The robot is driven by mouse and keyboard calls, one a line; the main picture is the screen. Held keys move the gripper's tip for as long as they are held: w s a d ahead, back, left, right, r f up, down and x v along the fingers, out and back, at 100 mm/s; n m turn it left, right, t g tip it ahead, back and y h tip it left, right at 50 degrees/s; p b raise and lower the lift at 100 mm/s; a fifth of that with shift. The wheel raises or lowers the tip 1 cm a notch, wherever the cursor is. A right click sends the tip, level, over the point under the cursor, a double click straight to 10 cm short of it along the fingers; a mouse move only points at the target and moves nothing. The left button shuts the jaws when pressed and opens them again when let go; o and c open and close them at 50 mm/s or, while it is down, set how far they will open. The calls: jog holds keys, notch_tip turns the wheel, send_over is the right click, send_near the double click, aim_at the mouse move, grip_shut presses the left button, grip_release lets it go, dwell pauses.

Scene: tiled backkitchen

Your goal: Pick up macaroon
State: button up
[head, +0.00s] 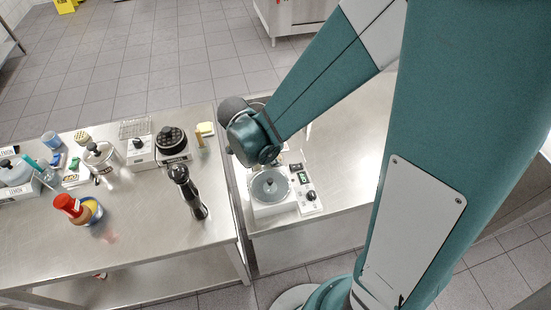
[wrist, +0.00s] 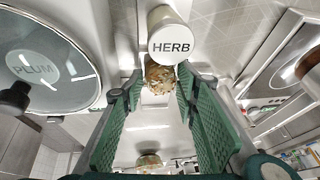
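The macaroon, a small brown-and-white speckled lump (wrist: 158,77), shows in the upper middle of the wrist view, in front of the HERB container. My gripper (wrist: 158,82) has its two green fingers spread apart, and the lump appears between or just beyond their tips. A gap shows on each side of it, so no grip is visible. In the head view my arm's end hides the fingers, and I cannot make out the macaroon there.
A white container labelled HERB (wrist: 171,38) stands close behind the lump. A lidded pot labelled PLUM (wrist: 45,62) is at the left. In the head view, a white appliance with a grey lid (head: 270,186) and a black pepper mill (head: 188,192) stand near my arm's end.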

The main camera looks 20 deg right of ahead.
jog(key=shift+c, duration=0.5)
jog(key=c, duration=0.3)
jog(key=shift+r, duration=0.1)
jog(key=shift+r+p, duration=0.75)
jog(key=shift+r, duration=4.15)
